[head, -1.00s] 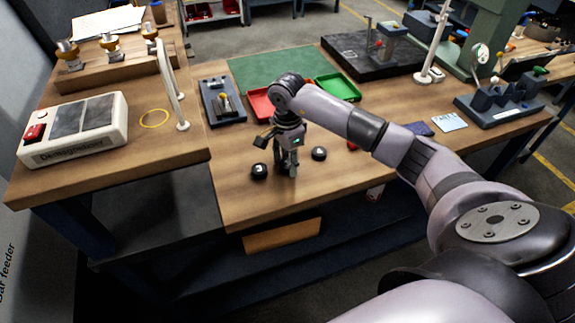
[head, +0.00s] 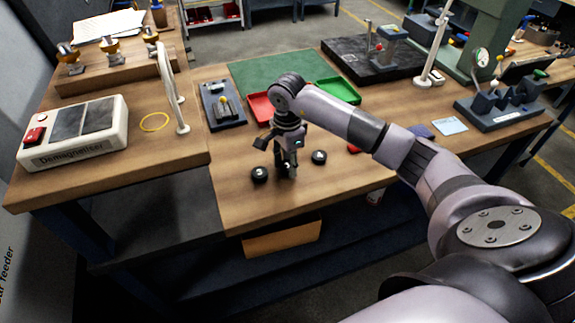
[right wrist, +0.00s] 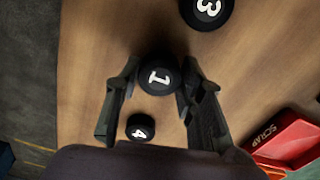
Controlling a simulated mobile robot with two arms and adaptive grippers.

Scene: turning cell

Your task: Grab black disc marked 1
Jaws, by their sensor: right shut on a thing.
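The black disc marked 1 (right wrist: 158,78) lies between the two fingers of my right gripper (right wrist: 158,74) in the right wrist view, its white number facing the camera. The fingers are shut on its sides. In the head view my right gripper (head: 286,172) points down at the bench top and mostly hides this disc. I cannot tell whether the disc touches the wood. A black disc marked 3 (right wrist: 207,10) and a smaller-looking black disc marked 4 (right wrist: 141,127) lie apart from it on either side. My left gripper is not in view.
In the head view, black discs stand left (head: 259,174) and right (head: 319,157) of the gripper. A red tray (head: 259,107), labelled SCRAP in the wrist view (right wrist: 290,139), and a green tray (head: 340,90) lie behind. The bench's front is clear.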

